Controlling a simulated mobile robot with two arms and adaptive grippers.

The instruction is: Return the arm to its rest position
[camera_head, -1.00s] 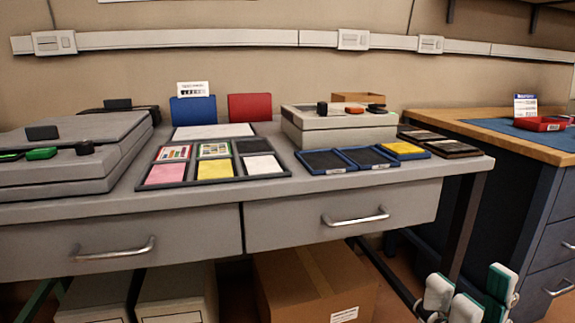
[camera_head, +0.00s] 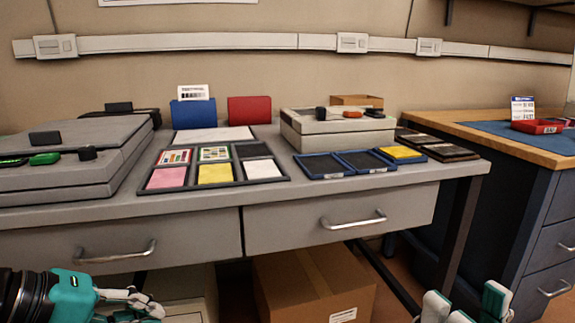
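My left gripper (camera_head: 132,302) shows at the bottom left, low in front of the desk's left drawer. It is seen side-on, and I cannot tell whether it is open or shut. I see nothing held in it. My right gripper (camera_head: 465,303) shows at the bottom edge on the right, in front of the gap between the desk and the blue cabinet. Its white-and-teal fingers point up and stand apart, with nothing visible between them. The rest of the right arm is out of view.
The grey desk (camera_head: 110,215) holds a sample tray (camera_head: 216,184), blue trays (camera_head: 325,166) and grey cases (camera_head: 70,165). Its drawer handles (camera_head: 352,219) stick out in front. A cardboard box (camera_head: 312,288) sits below. A wood-topped blue cabinet (camera_head: 535,225) stands at right.

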